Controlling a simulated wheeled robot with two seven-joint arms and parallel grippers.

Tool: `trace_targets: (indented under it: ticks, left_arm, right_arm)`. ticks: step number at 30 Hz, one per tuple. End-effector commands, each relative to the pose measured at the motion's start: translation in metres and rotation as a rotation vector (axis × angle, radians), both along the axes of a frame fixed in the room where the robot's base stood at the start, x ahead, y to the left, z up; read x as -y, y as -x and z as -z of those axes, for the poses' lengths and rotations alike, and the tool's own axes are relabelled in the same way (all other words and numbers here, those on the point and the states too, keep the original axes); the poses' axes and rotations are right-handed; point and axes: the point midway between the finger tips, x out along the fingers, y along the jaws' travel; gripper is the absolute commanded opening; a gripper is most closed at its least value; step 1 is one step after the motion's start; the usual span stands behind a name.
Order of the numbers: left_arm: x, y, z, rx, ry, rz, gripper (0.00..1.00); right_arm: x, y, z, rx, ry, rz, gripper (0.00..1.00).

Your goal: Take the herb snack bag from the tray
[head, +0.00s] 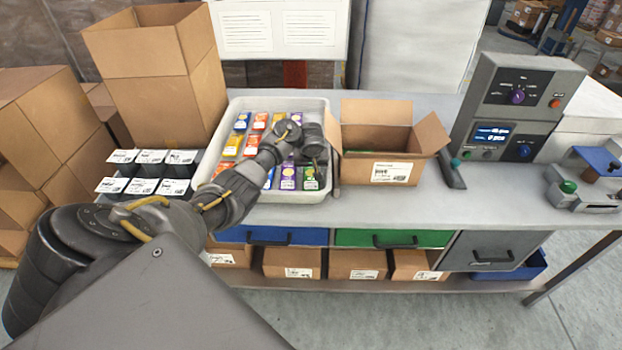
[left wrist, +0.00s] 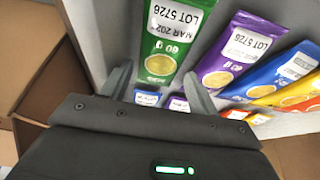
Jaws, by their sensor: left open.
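The light grey tray (head: 262,195) stands on the bench with rows of snack bags in yellow, orange, blue, purple and green. A green bag (head: 311,181), probably the herb one, lies at its front right corner. My left gripper (head: 318,158) is over the tray's right side, its arm hiding part of the rows. In the left wrist view, the green bag (left wrist: 170,42) lies just beyond the open, empty fingers (left wrist: 157,84), with a purple bag (left wrist: 236,50) beside it. I cannot tell whether the fingers touch the green bag. My right gripper is out of view.
An open cardboard box (head: 393,172) stands close to the tray's right. Further right is a grey weigher (head: 515,105). Dark bins with white labels (head: 145,186) and a tall carton (head: 160,85) are at left. Some bare bench lies right of the box.

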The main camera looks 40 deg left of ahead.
Motion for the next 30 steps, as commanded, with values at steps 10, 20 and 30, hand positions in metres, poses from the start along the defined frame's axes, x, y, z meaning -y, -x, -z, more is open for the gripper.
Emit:
trace_targets:
  ticks: [10, 20, 30]
  left_arm:
    - [-0.008, -0.01, 0.027, 0.0, -0.001, 0.0, 0.6]
    - [-0.008, -0.01, 0.027, 0.001, -0.001, 0.0, 0.38]
    - [-0.008, -0.01, 0.025, 0.001, -0.001, 0.0, 0.31]
  right_arm:
    - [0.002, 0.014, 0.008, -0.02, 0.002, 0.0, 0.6]
    - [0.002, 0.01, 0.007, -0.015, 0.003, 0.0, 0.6]
    - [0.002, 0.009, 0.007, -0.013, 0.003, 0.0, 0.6]
